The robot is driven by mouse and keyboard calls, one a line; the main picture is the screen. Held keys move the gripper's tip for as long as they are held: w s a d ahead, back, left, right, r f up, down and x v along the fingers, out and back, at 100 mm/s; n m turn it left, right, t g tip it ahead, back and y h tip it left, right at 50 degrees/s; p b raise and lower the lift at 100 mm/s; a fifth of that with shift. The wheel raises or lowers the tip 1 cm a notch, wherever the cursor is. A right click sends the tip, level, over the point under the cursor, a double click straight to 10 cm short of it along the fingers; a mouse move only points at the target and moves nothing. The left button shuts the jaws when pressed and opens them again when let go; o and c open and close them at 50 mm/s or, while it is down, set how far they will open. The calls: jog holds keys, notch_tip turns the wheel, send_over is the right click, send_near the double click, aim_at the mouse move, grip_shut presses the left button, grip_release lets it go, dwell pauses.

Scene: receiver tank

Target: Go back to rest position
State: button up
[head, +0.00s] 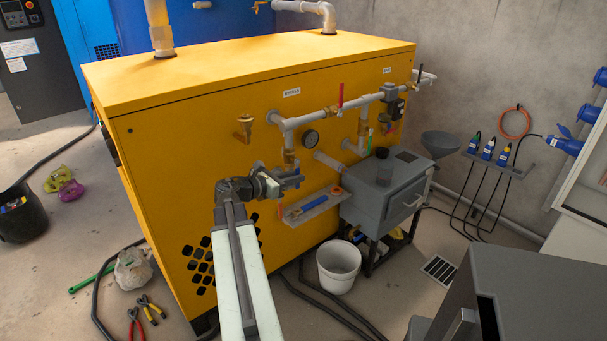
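My arm reaches up from the bottom centre of the head view, and my gripper (291,181) is at its far end. It is in front of the yellow cabinet (190,120), just above and left of a small grey shelf (308,209). The gripper is small and dark here, so the gap between its fingers and anything between them cannot be made out. Whether it touches the pipework or the cabinet face cannot be told. A blue item and a red one lie on or by the small shelf.
A grey box (385,197) stands on a dark stand right of the shelf, with a white bucket (338,266) below. Pliers (137,323) and hoses lie on the floor. A dark grey cabinet (545,290) fills the lower right.

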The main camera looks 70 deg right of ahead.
jog(key=v, duration=0.3)
jog(key=shift+w+a, duration=0.15)
jog(key=shift+a, duration=0.05)
jog(key=w+a+r+m+t+y+p, duration=0.3)
jog(key=w+a+t+p, duration=0.1)
jog(key=w+a+p, duration=0.75)
jog(key=w+a+r+m+t+y+p, duration=0.25)
jog(key=w+a+p, duration=0.55)
jog(key=w+a, duration=0.6)
jog(key=w+a+r+m+y+p, duration=0.1)
jog(key=a+p, duration=0.3)
jog(key=a, duration=0.8)
jog(key=w+a+r+m+t+y+p, duration=0.1)
jog(key=w+a+r+m+y+p, duration=0.1)
jog(key=a, duration=1.1)
jog(key=w+a+r+m+t+y+p, duration=0.1)
jog(key=a+r+m+y+p, duration=0.2)
jog(key=a+p, duration=0.4)
jog(key=a+r+y, duration=0.1)
jog(key=a+r, duration=0.1)
jog(key=a, duration=0.4)
jog(key=shift+w+a+r+y+p, duration=0.2)
jog(key=shift+w+y+p, duration=0.1)
jog(key=shift+y+p, duration=0.1)
